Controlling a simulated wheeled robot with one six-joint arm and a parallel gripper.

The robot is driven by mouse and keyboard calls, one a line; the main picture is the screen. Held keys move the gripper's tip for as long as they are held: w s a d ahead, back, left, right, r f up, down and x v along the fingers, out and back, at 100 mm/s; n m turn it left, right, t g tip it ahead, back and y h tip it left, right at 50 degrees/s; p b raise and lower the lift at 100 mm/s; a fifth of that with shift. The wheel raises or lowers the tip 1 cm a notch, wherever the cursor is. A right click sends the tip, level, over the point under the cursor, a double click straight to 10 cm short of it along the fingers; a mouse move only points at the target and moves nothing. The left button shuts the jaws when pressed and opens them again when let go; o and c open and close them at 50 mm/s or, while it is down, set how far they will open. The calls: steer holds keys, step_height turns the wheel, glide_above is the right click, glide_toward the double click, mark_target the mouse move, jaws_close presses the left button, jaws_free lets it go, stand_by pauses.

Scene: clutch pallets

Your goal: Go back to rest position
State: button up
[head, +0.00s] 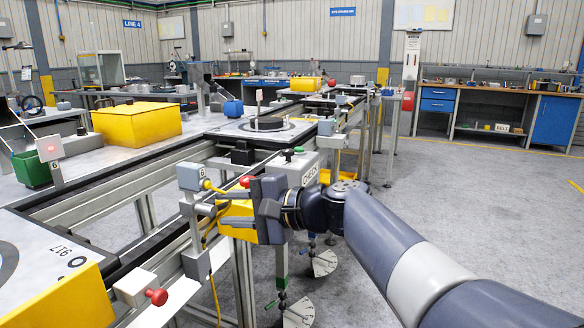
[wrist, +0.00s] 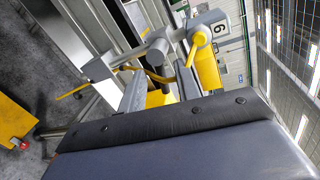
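My gripper (head: 205,204) is at the middle of the head view, pointing left beside the conveyor's near rail. It is close to a grey post carrying a small box marked 6 (head: 190,177). In the wrist view the fingers (wrist: 162,88) look spread apart, with part of the grey and yellow station fitting showing between and beyond them. I cannot tell whether they touch it. No carried object shows. My arm reaches in from the lower right.
A red knob (head: 156,297) projects at the near rail. A yellow box (head: 137,123) sits on the table. Grey floor (head: 450,220) is clear at right.

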steer(key=p+v, duration=0.1)
steer(key=v, duration=0.8)
steer(key=b+x, duration=0.1)
steer(key=x, duration=1)
steer(key=shift+a+f+b, duration=0.1)
steer(key=shift+a+b, duration=0.05)
steer(key=shift+b, duration=0.2)
steer(key=shift+r+m+p, duration=0.25)
steer(key=shift+m+p, duration=0.15)
steer(key=shift+p, duration=0.45)
steer(key=shift+d+m+p, duration=0.2)
steer(key=shift+m+p, duration=0.1)
steer(key=shift+p, duration=0.15)
steer(key=m+p, duration=0.1)
steer(key=m+g+p, duration=0.1)
steer(key=shift+s+f+m+y, duration=0.1)
steer(key=shift+f+m+y, duration=0.2)
steer(key=shift+y, duration=0.1)
steer(key=shift+f+m+p, duration=0.2)
steer(key=shift+m+p, duration=0.1)
steer(key=shift+p, duration=0.15)
steer(key=shift+f, duration=0.1)
